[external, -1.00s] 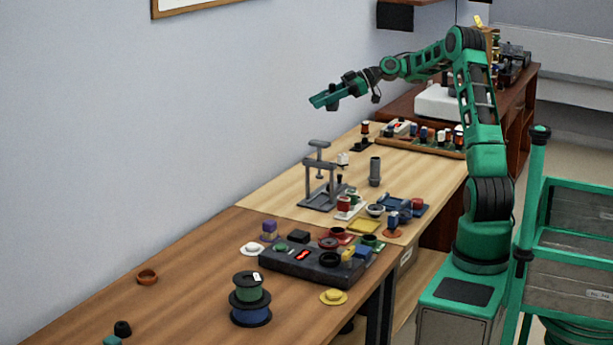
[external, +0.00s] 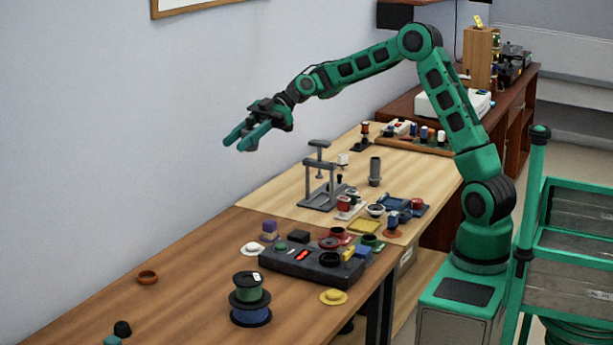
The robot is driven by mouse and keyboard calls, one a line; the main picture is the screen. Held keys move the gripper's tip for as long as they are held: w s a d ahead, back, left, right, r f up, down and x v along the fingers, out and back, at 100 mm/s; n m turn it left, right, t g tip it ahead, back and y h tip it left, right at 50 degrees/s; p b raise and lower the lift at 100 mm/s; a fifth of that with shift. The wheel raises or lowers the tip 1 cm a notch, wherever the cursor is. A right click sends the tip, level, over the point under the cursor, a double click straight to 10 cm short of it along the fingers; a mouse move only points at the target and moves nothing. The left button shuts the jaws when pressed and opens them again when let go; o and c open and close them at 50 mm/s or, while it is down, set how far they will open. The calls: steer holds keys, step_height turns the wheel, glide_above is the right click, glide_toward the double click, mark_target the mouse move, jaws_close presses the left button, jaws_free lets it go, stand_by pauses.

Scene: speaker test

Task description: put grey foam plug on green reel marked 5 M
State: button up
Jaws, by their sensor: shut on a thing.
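The green reel (external: 246,292) has black flanges and a small white label on top, too small to read. It sits on a blue reel (external: 250,315) on the brown table. My gripper (external: 239,141) is high above the table, well above the reels and close to the wall in the picture. It is shut on a grey thing (external: 252,144), which shows only partly between and below the green fingers. It looks like the grey foam plug, but its shape is mostly hidden.
A dark control box (external: 310,267) with small parts on and around it stands right of the reels. A grey press frame (external: 320,178) stands farther back. The table left of the reels is mostly clear.

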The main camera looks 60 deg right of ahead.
steer(key=s+a+n+g, duration=0.2)
steer(key=s+a+g, duration=0.1)
steer(key=s+a, duration=0.8)
steer(key=s+a+n+g, duration=0.3)
steer(key=s+a, duration=0.4)
steer(key=a, duration=0.9)
steer(key=s+a+n+g, duration=0.25)
steer(key=s+a, duration=0.75)
steer(key=s, duration=0.5)
glide_above(249, 287)
step_height(249, 287, down, 12)
steer(key=shift+h, duration=0.4)
steer(key=shift+w+a+f, duration=0.15)
steer(key=shift+w+f, duration=0.05)
steer(key=shift+f, duration=0.95)
steer(key=shift+w+a+f, duration=0.1)
steer(key=shift+w+f, duration=0.1)
steer(key=shift+f, duration=0.9)
steer(key=shift+f, duration=0.1)
steer(key=o, duration=1)
